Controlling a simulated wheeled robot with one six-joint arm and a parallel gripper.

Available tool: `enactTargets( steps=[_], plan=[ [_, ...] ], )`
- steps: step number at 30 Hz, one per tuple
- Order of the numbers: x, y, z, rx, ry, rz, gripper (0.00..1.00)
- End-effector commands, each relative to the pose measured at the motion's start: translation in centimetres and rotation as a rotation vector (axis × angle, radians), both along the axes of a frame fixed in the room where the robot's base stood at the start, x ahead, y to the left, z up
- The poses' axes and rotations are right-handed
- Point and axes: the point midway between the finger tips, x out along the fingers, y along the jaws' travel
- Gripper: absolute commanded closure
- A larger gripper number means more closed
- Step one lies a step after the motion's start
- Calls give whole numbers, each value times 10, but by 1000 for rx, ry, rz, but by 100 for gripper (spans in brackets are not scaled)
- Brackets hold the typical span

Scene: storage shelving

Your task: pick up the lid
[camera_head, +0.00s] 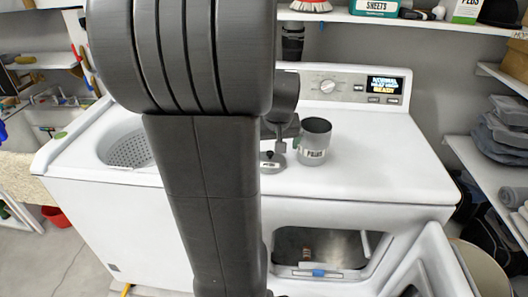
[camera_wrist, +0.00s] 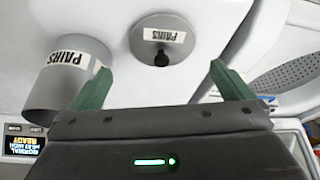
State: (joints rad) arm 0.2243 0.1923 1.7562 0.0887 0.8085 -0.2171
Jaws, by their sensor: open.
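The lid is a round grey disc with a dark knob and a white label reading PAIRS. In the wrist view the lid (camera_wrist: 148,32) lies on the white machine top, ahead of and between the spread fingers. My gripper (camera_wrist: 161,84) is open, with nothing between its green fingers. In the head view the lid (camera_head: 270,167) lies left of the grey canister (camera_head: 314,145), partly hidden by my arm and gripper (camera_head: 280,144). The canister also stands near the left finger in the wrist view (camera_wrist: 75,85), open-topped, with the same label.
The white washer top (camera_head: 385,165) is clear to the right of the canister. A control panel (camera_head: 350,86) rises behind it. A washer tub opening (camera_head: 126,150) is at the left. An open front door (camera_head: 435,265) is at lower right, and a shelf (camera_head: 400,20) runs above.

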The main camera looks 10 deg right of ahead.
Motion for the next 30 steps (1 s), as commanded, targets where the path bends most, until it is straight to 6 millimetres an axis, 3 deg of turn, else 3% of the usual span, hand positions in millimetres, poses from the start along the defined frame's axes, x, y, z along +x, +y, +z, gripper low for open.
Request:
enactTargets(
  steps=[19, 29, 30],
  plan=[
    [24, 2, -63, 1, 2, 0, 0],
    [27, 2, -69, 0, -2, 0, 0],
    [27, 2, -69, 0, -2, 0, 4]
  ],
)
